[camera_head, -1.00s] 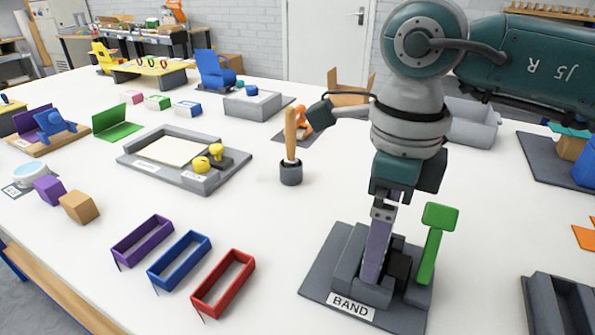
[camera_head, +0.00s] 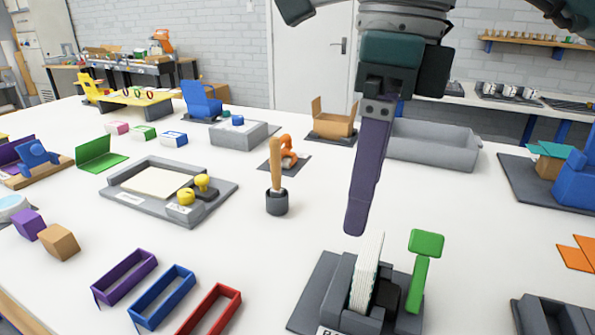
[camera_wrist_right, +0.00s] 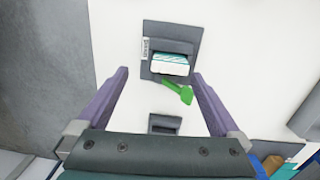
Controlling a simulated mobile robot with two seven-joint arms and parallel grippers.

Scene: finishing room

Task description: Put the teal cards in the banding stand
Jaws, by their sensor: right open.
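The banding stand (camera_head: 318,287) is a grey block on a base plate, with a green-topped lever (camera_head: 426,243) at its right. A stack of thin cards (camera_head: 367,268) stands upright in its slot, showing white edges. In the right wrist view the stack (camera_wrist_right: 170,65) shows white and teal. My right gripper (camera_head: 357,222) is above the stand, pointing down. Its purple fingers are apart and empty in the wrist view, clear of the stack. My left gripper is in neither view.
Purple, blue and red open frames (camera_head: 213,312) lie left of the stand. A wooden-handled tool stands in a dark cup (camera_head: 277,203). Orange cards (camera_head: 576,257) lie at the right. A teal sheet (camera_head: 553,150) rests on a tan box at the far right. A grey bin (camera_head: 430,147) stands behind.

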